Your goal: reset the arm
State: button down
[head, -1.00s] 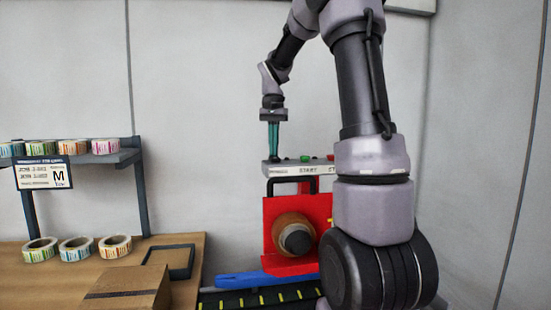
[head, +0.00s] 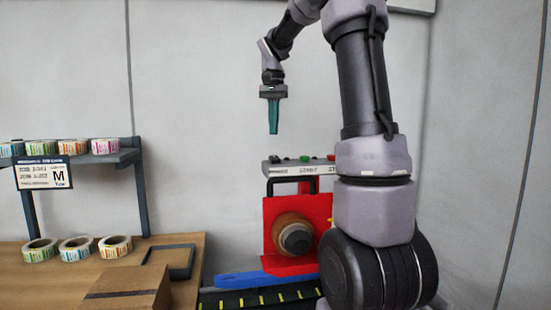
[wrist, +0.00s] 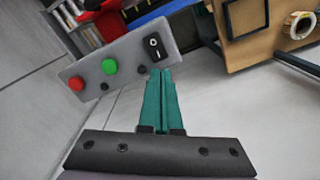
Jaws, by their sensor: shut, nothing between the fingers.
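My gripper (head: 273,132) has teal fingers pointing down, shut and empty. In the head view it hangs in clear air above the control panel (head: 285,168) of the rewinder. In the wrist view the closed fingertips (wrist: 161,72) show in front of the panel (wrist: 135,45), which carries a red button (wrist: 76,84), a green button (wrist: 109,66) and a black rocker switch (wrist: 155,46). The fingers are apart from the panel in the head view. The red rewinder plate (head: 283,210) holds a brown roll (head: 291,235) below. My arm hides the panel's right end in the head view.
A shelf (head: 120,157) at left holds several label rolls. More rolls (head: 115,246), a dark square frame (head: 180,248) and a cardboard box (head: 122,288) are on the wooden table (head: 210,240). A blue bar (head: 248,280) lies below the plate. Wall space around my gripper is free.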

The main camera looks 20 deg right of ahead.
jog(key=shift+s, duration=0.1)
dwell(0.3)
jog(key=s+a+f+n+t+y, duration=0.1)
jog(key=s+a+f+n+t, duration=0.1)
jog(key=s, duration=0.9)
jog(key=s+a+f+n+t+y, duration=0.1)
jog(key=s+a+t, duration=0.4)
jog(key=s, duration=0.7)
jog(key=shift+s+a+f+n, duration=0.25)
jog(key=shift+a+f+n, duration=0.2)
jog(key=shift+a, duration=0.3)
jog(key=shift+r, duration=0.1)
jog(key=w+d+r+m+g, duration=0.2)
jog(key=w+r+m, duration=0.1)
jog(key=w+m, duration=0.2)
jog(key=w+d+r+m+g+h, duration=0.1)
jog(key=w+d+r+m, duration=0.2)
jog(key=w, duration=0.6)
jog(key=w+d+r+m+g+h, duration=0.1)
jog(key=w+d+r+m+g, duration=0.1)
jog(key=w+r+m, duration=0.3)
jog(key=w+d+m, duration=0.1)
jog(key=w+m, duration=0.1)
jog(key=m, duration=0.1)
jog(key=shift+g, duration=0.3)
